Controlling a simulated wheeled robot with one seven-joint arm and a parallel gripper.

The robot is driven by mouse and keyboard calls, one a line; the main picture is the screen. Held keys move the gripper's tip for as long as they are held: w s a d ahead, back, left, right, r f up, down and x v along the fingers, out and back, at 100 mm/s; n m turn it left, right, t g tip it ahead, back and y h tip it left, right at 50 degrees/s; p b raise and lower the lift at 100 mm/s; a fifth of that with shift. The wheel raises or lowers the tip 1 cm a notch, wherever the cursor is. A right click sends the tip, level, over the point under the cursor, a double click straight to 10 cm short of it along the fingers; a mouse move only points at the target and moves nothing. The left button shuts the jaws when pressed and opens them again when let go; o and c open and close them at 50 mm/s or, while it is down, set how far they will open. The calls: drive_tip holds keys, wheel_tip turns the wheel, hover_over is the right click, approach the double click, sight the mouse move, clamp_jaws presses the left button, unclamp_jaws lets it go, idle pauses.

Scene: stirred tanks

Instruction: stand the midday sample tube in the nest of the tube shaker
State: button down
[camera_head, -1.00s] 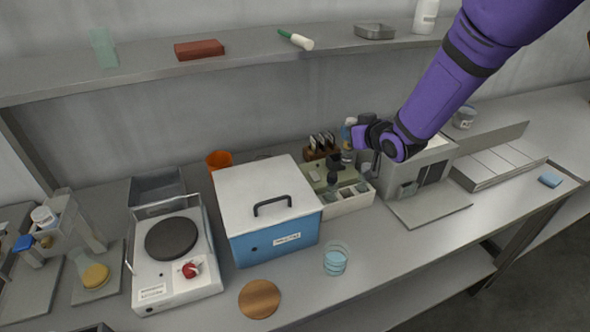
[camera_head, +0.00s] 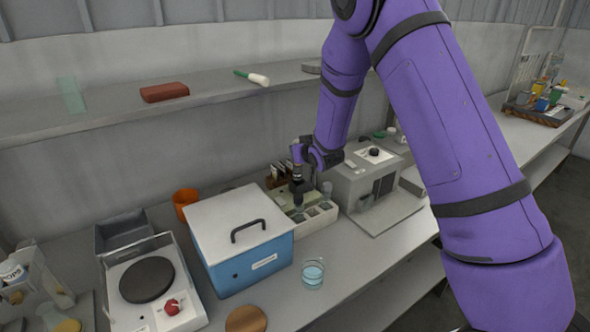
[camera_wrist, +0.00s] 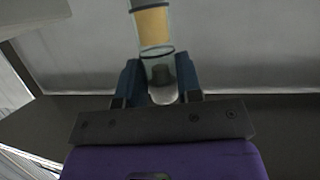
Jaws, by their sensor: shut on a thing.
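My gripper (camera_wrist: 160,90) is shut on a clear tube (camera_wrist: 153,27) with amber content and dark bands, taken to be the midday sample tube. One end of it, with a grey piece inside, sits between the fingers in the wrist view. In the head view my gripper (camera_head: 303,155) is above the bench, over a small pale green device with a dark upright part (camera_head: 297,188), which may be the tube shaker. The held tube is too small there to make out clearly. I cannot make out the nest or whether the tube touches it.
A compartmented cream tray (camera_head: 318,213) lies in front of the device. A blue box with a white lid (camera_head: 240,262) stands left, a grey instrument (camera_head: 368,180) right. A glass beaker (camera_head: 313,273) stands in front. A shelf (camera_head: 210,98) runs above.

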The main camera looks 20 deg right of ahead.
drive_tip(key=shift+d+f, duration=0.1)
drive_tip(key=shift+f, duration=2.3)
drive_tip(key=shift+f, duration=0.1)
drive_tip(key=c, duration=0.8)
unclamp_jaws()
